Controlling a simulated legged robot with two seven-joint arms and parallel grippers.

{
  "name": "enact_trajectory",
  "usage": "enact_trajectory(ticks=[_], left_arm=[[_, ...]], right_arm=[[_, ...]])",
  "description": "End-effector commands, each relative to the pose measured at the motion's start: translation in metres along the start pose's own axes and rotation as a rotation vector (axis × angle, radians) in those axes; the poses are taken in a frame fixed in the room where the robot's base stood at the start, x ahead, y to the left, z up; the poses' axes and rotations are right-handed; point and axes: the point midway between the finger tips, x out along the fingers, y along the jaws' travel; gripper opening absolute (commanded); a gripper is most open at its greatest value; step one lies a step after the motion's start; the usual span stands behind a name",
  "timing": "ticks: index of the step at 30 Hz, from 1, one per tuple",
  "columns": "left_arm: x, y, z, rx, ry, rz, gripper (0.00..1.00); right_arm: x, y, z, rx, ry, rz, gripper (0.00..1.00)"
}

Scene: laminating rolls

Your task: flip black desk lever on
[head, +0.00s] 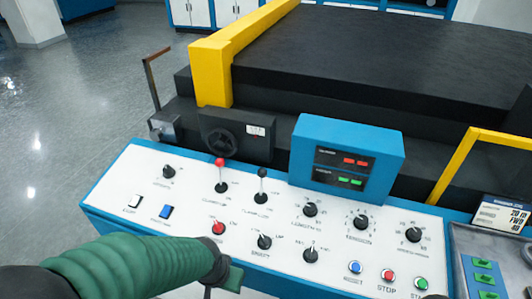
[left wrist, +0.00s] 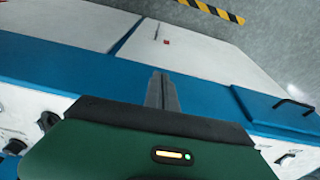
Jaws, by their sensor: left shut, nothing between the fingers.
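The black desk lever (head: 262,183) stands on the white control panel (head: 300,255), with a black ball knob on a thin stem. A similar lever with a red knob (head: 220,175) stands just to its left. My left gripper (head: 230,279) is at the panel's front edge, below and apart from the levers; its fingertips cannot be made out in the head view. In the left wrist view the left fingers (left wrist: 162,92) are shut and empty, in front of the desk's blue and white front. My right gripper is not in view.
Several black dials line the panel, with a blue button (head: 355,268) and a red button (head: 388,275) near its front. A blue display box (head: 346,150) stands behind. A yellow-framed black machine (head: 360,60) fills the back. Open grey floor lies left.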

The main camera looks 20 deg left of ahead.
Motion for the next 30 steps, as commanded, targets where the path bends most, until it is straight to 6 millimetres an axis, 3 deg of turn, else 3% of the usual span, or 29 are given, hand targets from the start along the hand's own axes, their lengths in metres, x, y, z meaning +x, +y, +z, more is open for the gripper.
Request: enact_trajectory(ticks=[2,4,7,8,11,13,15,19,21,24,30], left_arm=[[0.000,0.000,0.000,0.000,0.000,0.000,0.00],[-0.002,0.000,-0.002,0.000,0.001,0.000,0.00],[-0.021,0.001,-0.032,-0.004,0.012,-0.003,0.00],[-0.031,0.001,-0.049,-0.007,0.017,-0.003,0.00],[-0.072,0.000,-0.128,-0.023,0.041,-0.008,0.00],[-0.101,0.000,-0.190,-0.039,0.060,-0.012,0.00],[-0.127,0.000,-0.245,-0.057,0.078,-0.017,0.00],[-0.160,-0.001,-0.320,-0.091,0.111,-0.026,0.00],[-0.168,-0.002,-0.342,-0.104,0.122,-0.029,0.00],[-0.172,-0.002,-0.357,-0.115,0.131,-0.031,0.00],[-0.169,-0.003,-0.359,-0.117,0.135,-0.031,0.00]], right_arm=[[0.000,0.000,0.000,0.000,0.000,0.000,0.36],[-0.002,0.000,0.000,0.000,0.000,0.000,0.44],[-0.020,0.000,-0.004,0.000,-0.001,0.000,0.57],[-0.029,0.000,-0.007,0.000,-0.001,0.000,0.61],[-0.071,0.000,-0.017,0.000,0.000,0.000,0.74],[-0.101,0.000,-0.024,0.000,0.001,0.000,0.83],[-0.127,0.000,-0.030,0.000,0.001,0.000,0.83],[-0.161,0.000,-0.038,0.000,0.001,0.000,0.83],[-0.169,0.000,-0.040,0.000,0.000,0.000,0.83],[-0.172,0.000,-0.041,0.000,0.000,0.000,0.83],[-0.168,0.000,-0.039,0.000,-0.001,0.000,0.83]])
